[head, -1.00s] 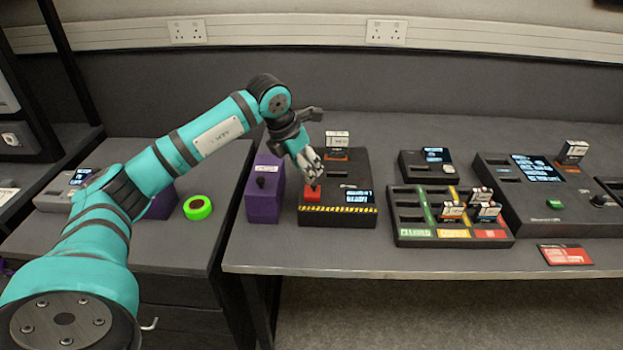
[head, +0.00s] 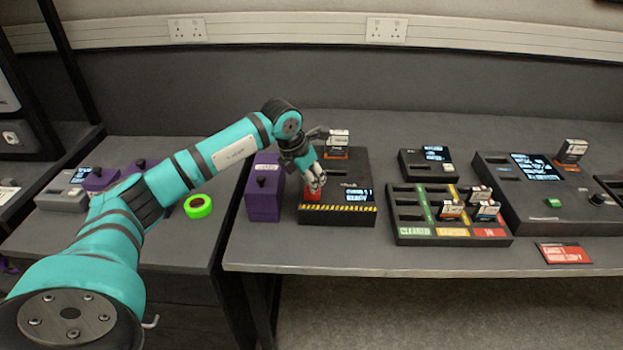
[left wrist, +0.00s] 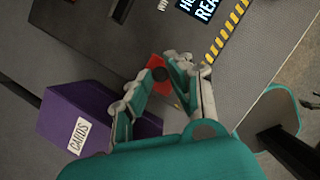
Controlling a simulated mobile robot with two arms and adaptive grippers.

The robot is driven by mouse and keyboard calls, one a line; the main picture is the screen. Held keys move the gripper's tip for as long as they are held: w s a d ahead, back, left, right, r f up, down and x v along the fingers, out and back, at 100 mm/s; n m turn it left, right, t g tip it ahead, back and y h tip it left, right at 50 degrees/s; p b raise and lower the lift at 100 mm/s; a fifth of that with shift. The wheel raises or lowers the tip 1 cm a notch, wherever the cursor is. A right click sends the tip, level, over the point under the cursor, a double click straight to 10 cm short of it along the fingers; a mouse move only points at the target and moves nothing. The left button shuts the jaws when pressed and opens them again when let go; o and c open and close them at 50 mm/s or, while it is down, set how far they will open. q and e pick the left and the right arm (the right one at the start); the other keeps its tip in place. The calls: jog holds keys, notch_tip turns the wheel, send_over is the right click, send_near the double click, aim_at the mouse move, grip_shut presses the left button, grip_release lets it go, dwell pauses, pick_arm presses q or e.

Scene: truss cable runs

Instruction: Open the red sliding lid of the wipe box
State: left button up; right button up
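The wipe box (head: 336,216), a dark box with a lit screen and a yellow-and-black striped front edge, stands near the front of the right bench. Its red lid (head: 303,192) lies at the front left of its top, partly hidden by my fingers. In the left wrist view the red lid (left wrist: 154,88) carries a dark knob (left wrist: 156,74). My left gripper (head: 315,184) points down over the lid. Its fingertips (left wrist: 153,72) sit on either side of the knob; whether they press on it I cannot tell. My right gripper is out of view.
A purple box (head: 264,206) with a dark knob stands close on the left. A card (head: 338,138) stands up at the back of the wipe box. A sorting tray (head: 406,242) with cards is to the right. A green tape roll (head: 198,207) lies on the left bench.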

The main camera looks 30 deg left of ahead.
aim_at(328, 197)
pick_arm(q)
jog(key=shift+d, duration=0.1)
grip_shut()
jog(key=d, duration=0.1)
jog(key=w+d, duration=0.2)
jog(key=shift+w+d, duration=0.25)
jog(key=shift+d, duration=0.1)
jog(key=shift+s+a, duration=0.15)
jog(key=o, duration=0.8)
grip_release()
jog(key=shift+c, duration=0.2)
jog(key=v, duration=1.2)
